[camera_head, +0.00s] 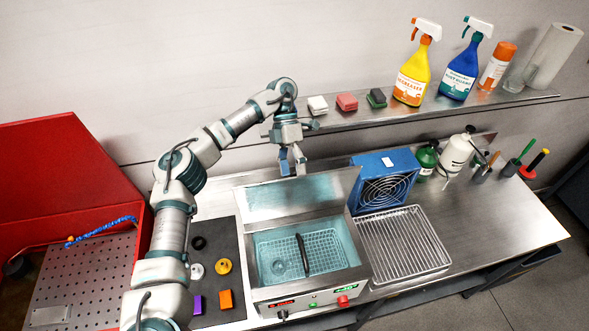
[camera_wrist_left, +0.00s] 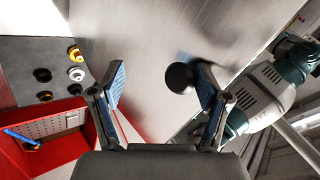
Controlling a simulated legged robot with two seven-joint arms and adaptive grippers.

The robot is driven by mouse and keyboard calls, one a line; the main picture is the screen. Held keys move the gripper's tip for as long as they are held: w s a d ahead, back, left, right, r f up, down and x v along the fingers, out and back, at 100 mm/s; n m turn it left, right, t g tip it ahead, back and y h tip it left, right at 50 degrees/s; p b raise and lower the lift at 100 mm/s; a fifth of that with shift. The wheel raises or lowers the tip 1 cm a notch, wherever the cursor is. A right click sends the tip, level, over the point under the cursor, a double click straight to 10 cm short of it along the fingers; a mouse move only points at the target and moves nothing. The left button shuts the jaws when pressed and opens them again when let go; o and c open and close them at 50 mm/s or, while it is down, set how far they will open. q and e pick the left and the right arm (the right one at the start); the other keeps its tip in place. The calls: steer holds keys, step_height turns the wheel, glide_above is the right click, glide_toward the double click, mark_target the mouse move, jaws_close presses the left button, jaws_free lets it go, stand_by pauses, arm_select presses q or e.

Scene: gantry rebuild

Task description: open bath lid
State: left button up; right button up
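The bath (camera_head: 308,295) is a metal unit with a wire basket (camera_head: 325,240) and black basket handle in blue-tinted liquid. Its lid (camera_head: 290,200) stands raised at the back edge, its inner face toward the head camera. My left gripper (camera_head: 292,166) points down just above and behind the lid's upper edge. In the left wrist view its two fingers are apart. A round black knob (camera_wrist_left: 180,77) shows between them, close to the right finger, against a brushed metal surface; I cannot tell whether they touch. My right gripper is not in view.
A wire rack tray (camera_head: 403,245) and a blue fan box (camera_head: 385,180) stand right of the bath. A dark mat (camera_head: 222,255) with small parts lies left, beside a red cabinet (camera_head: 75,180). A shelf (camera_head: 440,103) with spray bottles runs behind.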

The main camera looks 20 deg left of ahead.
arm_select(q)
step_height(320, 180, up, 10)
steer(key=shift+w+a, duration=0.3)
stand_by(0.5)
steer(key=shift+d, duration=0.2)
steer(key=shift+s+f, duration=0.1)
steer(key=shift+f, duration=0.05)
